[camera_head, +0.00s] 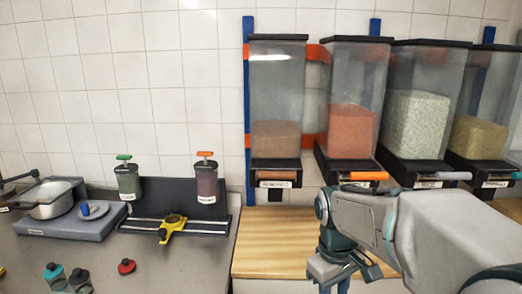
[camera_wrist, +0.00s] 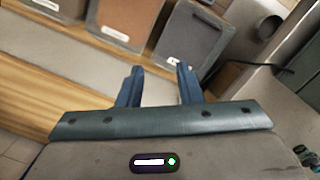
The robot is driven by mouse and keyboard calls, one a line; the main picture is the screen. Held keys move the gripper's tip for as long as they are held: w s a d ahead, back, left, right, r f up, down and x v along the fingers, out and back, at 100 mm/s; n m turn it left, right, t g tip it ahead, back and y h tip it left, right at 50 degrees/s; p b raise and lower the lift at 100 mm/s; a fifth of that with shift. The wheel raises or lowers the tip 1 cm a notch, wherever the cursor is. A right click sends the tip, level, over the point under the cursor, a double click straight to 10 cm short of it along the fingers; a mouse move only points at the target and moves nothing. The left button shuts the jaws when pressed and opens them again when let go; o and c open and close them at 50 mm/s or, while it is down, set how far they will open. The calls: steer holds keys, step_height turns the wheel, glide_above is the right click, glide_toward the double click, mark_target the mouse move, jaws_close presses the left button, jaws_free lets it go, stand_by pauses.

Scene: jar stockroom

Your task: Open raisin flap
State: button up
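Several clear wall dispensers with black lids and bases hang at the right in the head view. Their front flaps have coloured handles: a brown one (camera_head: 278,176), an orange one (camera_head: 362,176), a grey one (camera_head: 446,175). The labels are too small to read surely, so I cannot tell which flap is the raisin one. No flap visibly stands open. My gripper (camera_head: 345,272) hangs below the dispensers, over the wooden counter, pointing down. In the wrist view my gripper (camera_wrist: 160,85) has its two blue fingers apart with nothing between them.
The wooden counter (camera_head: 270,245) is clear at its left. Labelled bins (camera_wrist: 190,45) show in the wrist view.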

steer(key=s+m+t, duration=0.3)
steer(key=s+m, duration=0.2)
steer(key=s, duration=0.3)
steer(key=shift+f+y, duration=0.3)
steer(key=shift+f, duration=0.15)
steer(key=shift+s+f+m, duration=0.15)
steer(key=shift+s+m, duration=0.2)
steer(key=shift+m, duration=0.05)
steer(key=shift+c, duration=1.3)
jaws_close()
steer(key=shift+s+f, duration=0.1)
steer(key=shift+s, duration=0.05)
